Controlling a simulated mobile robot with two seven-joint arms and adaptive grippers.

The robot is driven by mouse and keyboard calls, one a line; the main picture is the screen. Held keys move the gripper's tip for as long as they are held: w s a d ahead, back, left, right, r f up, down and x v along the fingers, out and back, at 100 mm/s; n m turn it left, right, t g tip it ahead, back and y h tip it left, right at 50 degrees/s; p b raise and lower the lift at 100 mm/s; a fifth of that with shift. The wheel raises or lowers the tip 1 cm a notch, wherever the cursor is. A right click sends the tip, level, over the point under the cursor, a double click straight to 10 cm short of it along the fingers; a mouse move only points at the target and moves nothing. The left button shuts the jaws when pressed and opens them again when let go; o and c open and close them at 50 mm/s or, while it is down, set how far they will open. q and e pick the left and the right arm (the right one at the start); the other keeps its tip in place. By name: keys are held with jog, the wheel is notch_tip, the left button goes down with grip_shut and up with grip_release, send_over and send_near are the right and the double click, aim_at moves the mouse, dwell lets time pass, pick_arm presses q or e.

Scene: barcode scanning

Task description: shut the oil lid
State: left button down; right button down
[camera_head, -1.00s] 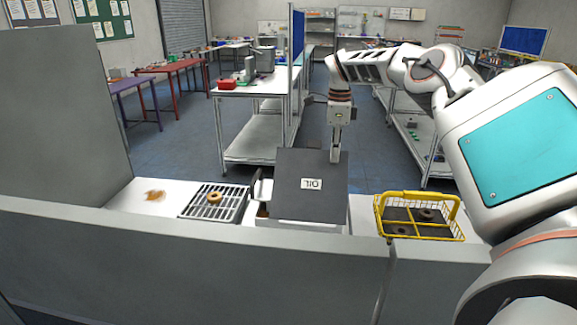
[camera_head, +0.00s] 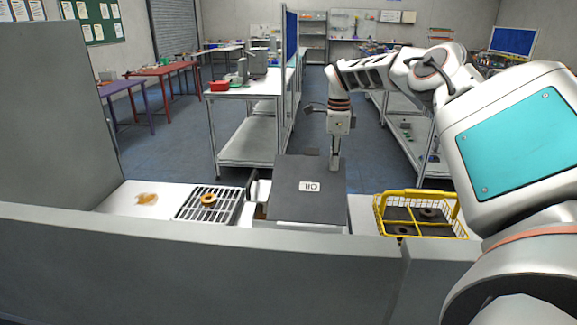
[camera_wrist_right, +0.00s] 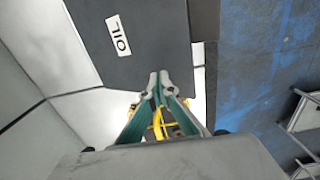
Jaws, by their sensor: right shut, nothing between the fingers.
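The oil lid (camera_head: 283,202) is a dark grey panel with a white "OIL" label (camera_head: 309,187). It lies over the oil container in the middle of the counter and looks slightly tilted; I cannot tell whether it is fully down. It also shows in the right wrist view (camera_wrist_right: 150,60). A brownish strip of the container (camera_head: 261,212) shows at its left. My right gripper (camera_head: 335,168) points down at the lid's far right edge, shut and empty. In the right wrist view its fingertips (camera_wrist_right: 159,78) overlap the lid's edge; contact is unclear. My left gripper is not in view.
A yellow wire basket (camera_head: 380,214) with dark rings stands right of the lid. A grill rack (camera_head: 212,216) with an orange-brown ring (camera_head: 208,200) lies left. A grey wall (camera_head: 200,235) runs along the front. White counter (camera_head: 118,200) shows at far left.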

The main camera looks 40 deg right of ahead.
dwell(0.3)
notch_tip(320, 180, up, 3)
jog(key=p, duration=0.3)
jog(key=shift+f, duration=0.15)
jog(key=shift+w+r, duration=0.1)
jog(key=shift+r, duration=3.1)
jog(key=shift+a, duration=0.1)
